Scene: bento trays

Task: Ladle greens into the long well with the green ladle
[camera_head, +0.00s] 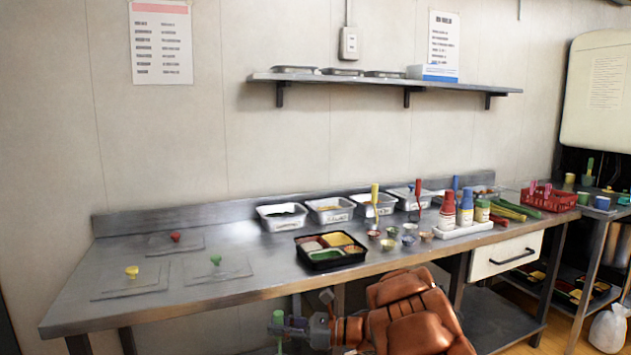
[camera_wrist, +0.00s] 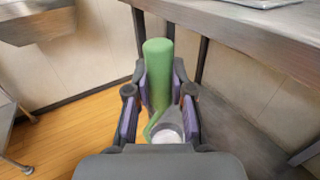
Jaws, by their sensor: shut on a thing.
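My gripper (camera_head: 288,326) is low in front of the counter, below its front edge. It is shut on the green ladle (camera_head: 278,319), whose thick green handle (camera_wrist: 158,75) stands between the fingers in the wrist view. The ladle's pale bowl shows close to the palm there; whether it holds anything is unclear. The black bento tray (camera_head: 300,241) sits on the counter, with reddish, yellow, green and brownish contents in its compartments. Which is the long well is not clear. A steel bin with dark green contents (camera_head: 282,211), at the back left of the bins, stands behind the tray.
Other steel bins (camera_head: 330,217) line the back, with yellow, red and blue ladle handles upright. Small cups (camera_head: 388,243) and a white tray of bottles (camera_head: 463,231) stand right of the bento tray. Knobbed lids (camera_head: 132,272) lie at the left. The counter's front edge (camera_wrist: 235,45) is above my gripper.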

